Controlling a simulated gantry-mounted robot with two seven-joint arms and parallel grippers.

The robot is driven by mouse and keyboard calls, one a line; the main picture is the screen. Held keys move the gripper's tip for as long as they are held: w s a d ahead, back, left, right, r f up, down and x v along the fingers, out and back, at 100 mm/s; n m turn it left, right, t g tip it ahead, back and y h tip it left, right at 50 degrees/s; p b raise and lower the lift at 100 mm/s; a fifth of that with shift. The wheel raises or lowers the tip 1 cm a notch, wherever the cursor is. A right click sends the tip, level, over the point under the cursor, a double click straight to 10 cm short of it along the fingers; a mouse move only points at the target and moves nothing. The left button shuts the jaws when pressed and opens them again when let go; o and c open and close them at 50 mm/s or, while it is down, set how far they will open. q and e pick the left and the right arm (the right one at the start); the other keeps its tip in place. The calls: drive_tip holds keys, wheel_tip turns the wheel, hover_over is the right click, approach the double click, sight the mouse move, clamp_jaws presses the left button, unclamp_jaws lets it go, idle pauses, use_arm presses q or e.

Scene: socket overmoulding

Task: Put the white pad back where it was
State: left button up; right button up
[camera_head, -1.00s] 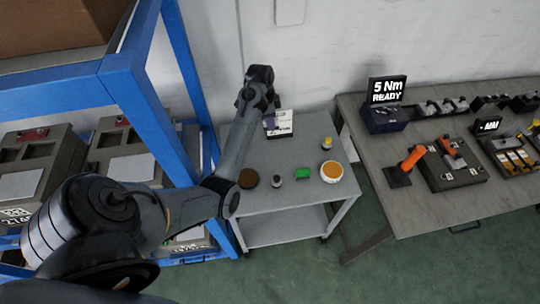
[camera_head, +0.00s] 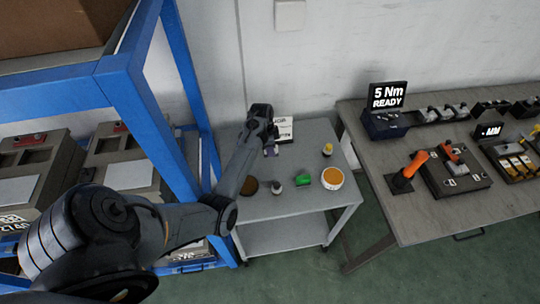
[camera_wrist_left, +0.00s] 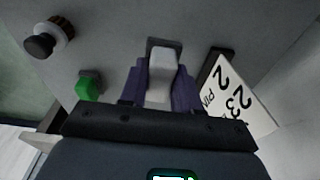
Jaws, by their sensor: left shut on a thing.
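My left gripper (camera_head: 270,150) is over the back left of the grey cart top, in front of the white card stand. In the left wrist view its purple fingers (camera_wrist_left: 163,88) are shut on the white pad (camera_wrist_left: 162,72), a pale, narrow piece with a dark edge at its far end. In the head view the pad is too small and too hidden by the gripper to make out. I cannot tell whether the pad touches the cart top. My right gripper is in neither view.
The cart top (camera_head: 300,207) holds a white card stand (camera_head: 285,131), a brown disc (camera_head: 249,187), a dark-capped bottle (camera_head: 275,187), a green block (camera_head: 303,180), a yellow-topped bottle (camera_head: 327,149) and an orange-filled dish (camera_head: 333,179). A blue rack (camera_head: 150,110) stands left, a workbench (camera_head: 425,212) right.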

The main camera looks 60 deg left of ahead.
use_arm(q)
drive_tip(key=shift+f, duration=2.3)
drive_tip(key=shift+f, duration=0.1)
drive_tip(key=o, duration=1)
drive_tip(key=shift+f, duration=0.1)
